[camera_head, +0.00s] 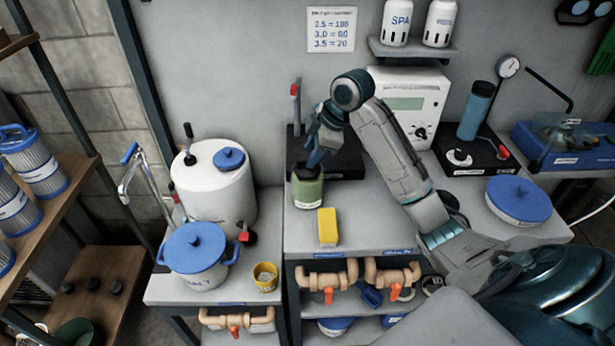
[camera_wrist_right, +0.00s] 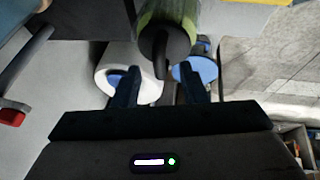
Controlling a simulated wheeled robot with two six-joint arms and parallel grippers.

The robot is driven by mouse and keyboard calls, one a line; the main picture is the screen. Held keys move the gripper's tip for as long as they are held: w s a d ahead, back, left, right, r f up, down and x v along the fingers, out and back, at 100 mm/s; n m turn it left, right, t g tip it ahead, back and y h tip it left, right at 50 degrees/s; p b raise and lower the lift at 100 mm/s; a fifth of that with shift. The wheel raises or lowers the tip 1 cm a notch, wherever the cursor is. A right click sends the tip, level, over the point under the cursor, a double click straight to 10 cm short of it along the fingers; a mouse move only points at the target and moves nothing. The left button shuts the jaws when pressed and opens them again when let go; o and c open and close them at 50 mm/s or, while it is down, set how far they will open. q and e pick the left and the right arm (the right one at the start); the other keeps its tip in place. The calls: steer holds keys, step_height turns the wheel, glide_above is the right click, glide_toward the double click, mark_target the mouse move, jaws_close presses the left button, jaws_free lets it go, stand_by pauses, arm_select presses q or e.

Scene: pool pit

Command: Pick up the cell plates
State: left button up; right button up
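My right gripper (camera_head: 312,160) reaches down over a green jar (camera_head: 307,188) on the grey bench. In the right wrist view its two dark fingers (camera_wrist_right: 160,80) stand apart. A dark rounded piece (camera_wrist_right: 164,42) rises from the green jar (camera_wrist_right: 182,14) and its end shows in the gap between the fingertips, with space visible on either side. I cannot tell whether this dark piece belongs to the cell plates. No cell plates can be clearly made out; the gripper hides the jar's top in the head view. My left gripper is not in view.
A yellow block (camera_head: 327,227) lies in front of the jar. A black stand (camera_head: 340,160) is behind it, and a white control box (camera_head: 412,100) further right. A white tank (camera_head: 215,190) and blue-lidded pot (camera_head: 196,255) stand on the left bench. Bare benchtop (camera_head: 375,220) lies right of the block.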

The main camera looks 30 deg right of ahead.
steer(key=shift+x, duration=1)
steer(key=shift+d, duration=0.1)
steer(key=shift+c, duration=0.5)
jaws_close()
